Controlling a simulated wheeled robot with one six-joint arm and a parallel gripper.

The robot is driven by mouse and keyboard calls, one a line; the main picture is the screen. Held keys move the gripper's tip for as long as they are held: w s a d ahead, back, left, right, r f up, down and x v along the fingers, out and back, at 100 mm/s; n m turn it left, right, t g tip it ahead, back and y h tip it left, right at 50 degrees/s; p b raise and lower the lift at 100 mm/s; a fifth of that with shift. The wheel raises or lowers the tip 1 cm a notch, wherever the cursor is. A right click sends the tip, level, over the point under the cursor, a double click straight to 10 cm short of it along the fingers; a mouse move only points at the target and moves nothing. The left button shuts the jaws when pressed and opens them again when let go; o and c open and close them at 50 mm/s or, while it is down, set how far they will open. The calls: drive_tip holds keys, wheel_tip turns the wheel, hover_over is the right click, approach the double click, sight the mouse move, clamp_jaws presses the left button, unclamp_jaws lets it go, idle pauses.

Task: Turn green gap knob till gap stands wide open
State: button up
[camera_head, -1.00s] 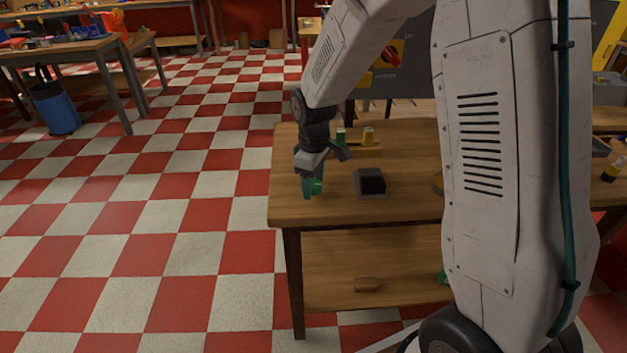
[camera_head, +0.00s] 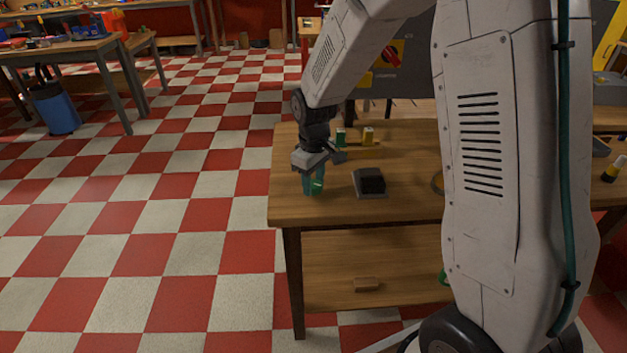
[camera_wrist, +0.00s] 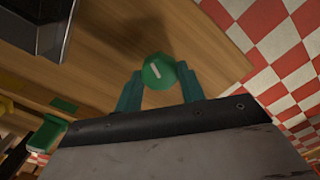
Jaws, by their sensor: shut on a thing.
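The green knob (camera_wrist: 159,71) with a pale pointer line shows in the wrist view between the two teal fingers of my gripper (camera_wrist: 160,88). The fingers are shut on it from both sides. In the head view my gripper (camera_head: 312,186) points down over the left part of the wooden table, with a bit of the green knob (camera_head: 318,186) showing at the fingers. The knob's base and the gap itself are hidden or too small to make out.
A dark block on a grey base (camera_head: 371,183) stands on the table (camera_head: 330,211) right of my gripper. Behind are a green-topped piece (camera_head: 340,137) and a yellow one (camera_head: 368,135). A blue bin (camera_head: 55,108) stands on the checkered floor at far left.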

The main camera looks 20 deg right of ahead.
sight(314, 183)
drive_tip(key=m, duration=0.5)
drive_tip(key=shift+m, duration=0.3)
drive_tip(key=shift+d+m, duration=0.1)
drive_tip(key=shift+m, duration=2.1)
drive_tip(key=o, duration=1)
wheel_tip(314, 183, up, 8)
drive_tip(key=shift+f, duration=0.1)
